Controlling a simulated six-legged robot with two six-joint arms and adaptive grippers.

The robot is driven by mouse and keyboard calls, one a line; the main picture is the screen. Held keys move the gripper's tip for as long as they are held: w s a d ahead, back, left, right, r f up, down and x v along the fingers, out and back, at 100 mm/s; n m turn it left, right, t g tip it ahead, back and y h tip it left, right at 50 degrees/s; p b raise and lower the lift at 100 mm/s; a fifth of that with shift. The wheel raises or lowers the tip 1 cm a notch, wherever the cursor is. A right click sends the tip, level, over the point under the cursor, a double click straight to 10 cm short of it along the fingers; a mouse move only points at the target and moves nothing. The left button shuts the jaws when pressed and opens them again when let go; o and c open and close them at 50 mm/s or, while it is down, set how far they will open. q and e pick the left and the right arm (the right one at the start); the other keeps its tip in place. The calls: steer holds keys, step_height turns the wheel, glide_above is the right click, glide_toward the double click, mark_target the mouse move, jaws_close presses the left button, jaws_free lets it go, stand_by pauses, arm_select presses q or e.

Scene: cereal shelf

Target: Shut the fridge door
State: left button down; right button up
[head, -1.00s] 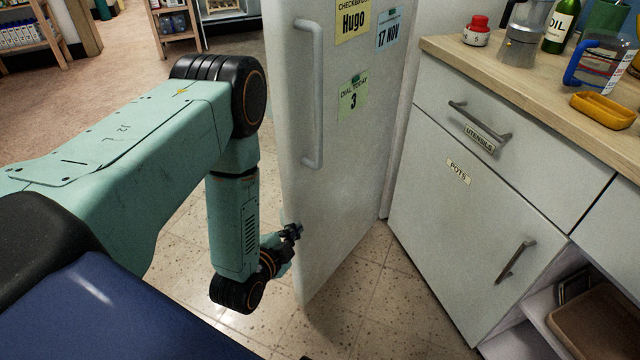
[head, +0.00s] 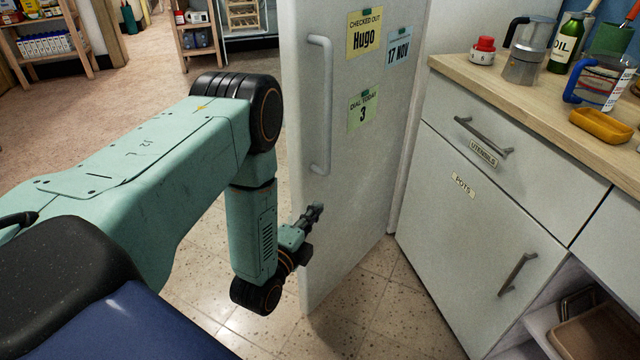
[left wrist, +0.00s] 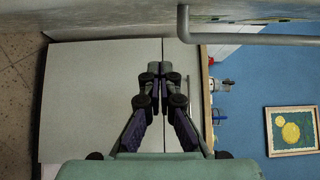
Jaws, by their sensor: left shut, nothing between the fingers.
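The fridge door (head: 350,190) is a tall pale panel standing ajar in the middle of the head view. Its grey bar handle (head: 320,105) runs upright along its left edge; notes hang to the right of it. My left gripper (head: 317,211) is shut and empty, in front of the lower part of the door, below the handle. I cannot tell whether it touches the door. In the left wrist view the shut fingertips (left wrist: 160,70) show in the middle, with the door surface (left wrist: 100,12) along the top and the handle (left wrist: 250,39) at upper right. My right gripper is not in view.
A white cabinet (head: 470,230) with a wooden counter (head: 500,85) stands right of the door. Shelves (head: 50,40) stand at the back left. Open floor lies left of the door.

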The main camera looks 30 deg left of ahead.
mark_target(318, 181)
arm_select(q)
steer(key=w+a+b, duration=0.1)
steer(key=w, duration=0.2)
steer(key=w+a+b, duration=0.1)
steer(key=w, duration=0.2)
steer(key=w+a+b, duration=0.2)
steer(key=w, duration=0.1)
steer(key=shift+w, duration=0.25)
steer(key=shift+a, duration=0.3)
steer(key=shift+w, duration=0.1)
steer(key=shift+a, duration=0.2)
